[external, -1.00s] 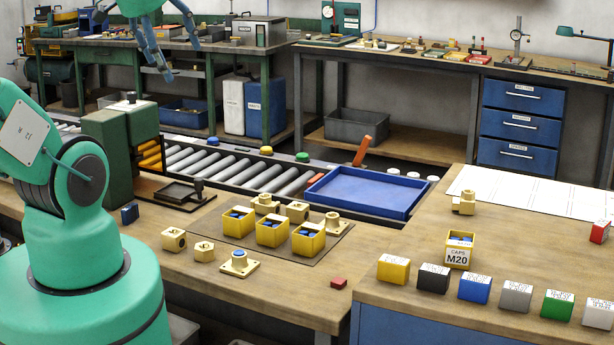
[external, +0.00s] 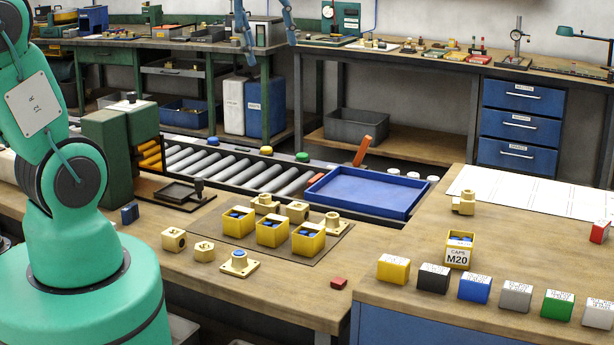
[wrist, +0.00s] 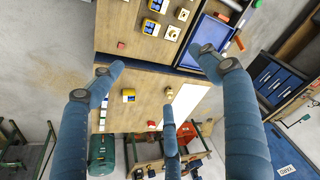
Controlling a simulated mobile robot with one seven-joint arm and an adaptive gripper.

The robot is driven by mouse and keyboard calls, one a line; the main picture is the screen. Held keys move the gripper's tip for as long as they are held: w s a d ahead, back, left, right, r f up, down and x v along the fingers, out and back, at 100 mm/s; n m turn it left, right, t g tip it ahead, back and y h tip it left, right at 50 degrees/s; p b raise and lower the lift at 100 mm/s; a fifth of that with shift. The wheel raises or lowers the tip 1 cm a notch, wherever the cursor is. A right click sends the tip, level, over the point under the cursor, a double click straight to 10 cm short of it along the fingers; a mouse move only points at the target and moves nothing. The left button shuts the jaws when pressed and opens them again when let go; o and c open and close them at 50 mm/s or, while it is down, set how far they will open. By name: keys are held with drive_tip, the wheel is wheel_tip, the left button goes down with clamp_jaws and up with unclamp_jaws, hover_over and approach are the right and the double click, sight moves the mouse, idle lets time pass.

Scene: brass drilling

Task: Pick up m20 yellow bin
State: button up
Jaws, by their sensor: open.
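The M20 yellow bin (external: 459,250) stands upright on the right-hand wooden bench. Its white front label reads "CAPS M20", and blue caps show inside. In the wrist view, a yellow bin with blue contents (wrist: 128,96) lies between my spread fingers, well below them. My gripper (external: 268,45) is at the top of the external view, high above the benches and left of the bin in the picture. Its blue fingers are spread with nothing between them; they also show in the wrist view (wrist: 158,78). The upper part of the gripper is cut off in the external view.
A row of coloured blocks (external: 474,287) lies in front of the bin. A brass fitting (external: 464,201) stands behind it. Three similar unlabelled yellow bins (external: 272,233) stand on the left bench. A blue tray (external: 363,192) sits behind. Bench space left of the M20 bin is clear.

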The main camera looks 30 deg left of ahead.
drive_tip(key=w+d+f+m+g, duration=0.1)
drive_tip(key=w+d+f+m, duration=0.15)
drive_tip(key=d, duration=0.35)
drive_tip(key=w+d+f+m, duration=0.1)
drive_tip(key=w+d+f, duration=0.1)
drive_tip(key=w+d, duration=0.25)
drive_tip(key=m+g+y, duration=0.1)
drive_tip(key=m+g, duration=0.1)
drive_tip(key=m, duration=0.5)
hover_over(459, 250)
drive_tip(key=w, duration=0.4)
wheel_tip(459, 250, down, 20)
drive_tip(key=f, duration=0.1)
drive_tip(key=shift+s+a+r, duration=0.1)
drive_tip(key=shift+a+r, duration=0.1)
drive_tip(key=shift+r, duration=0.05)
drive_tip(key=shift+f, duration=0.1)
drive_tip(key=shift+f+b, duration=0.3)
drive_tip(key=shift+f, duration=3.9)
drive_tip(key=shift+s+a+f+b, duration=0.1)
drive_tip(key=shift+f+b, duration=0.2)
drive_tip(key=shift+f, duration=1.05)
drive_tip(key=shift+s+f+b, duration=0.1)
drive_tip(key=shift+f+b, duration=0.15)
drive_tip(key=shift+f, duration=1.05)
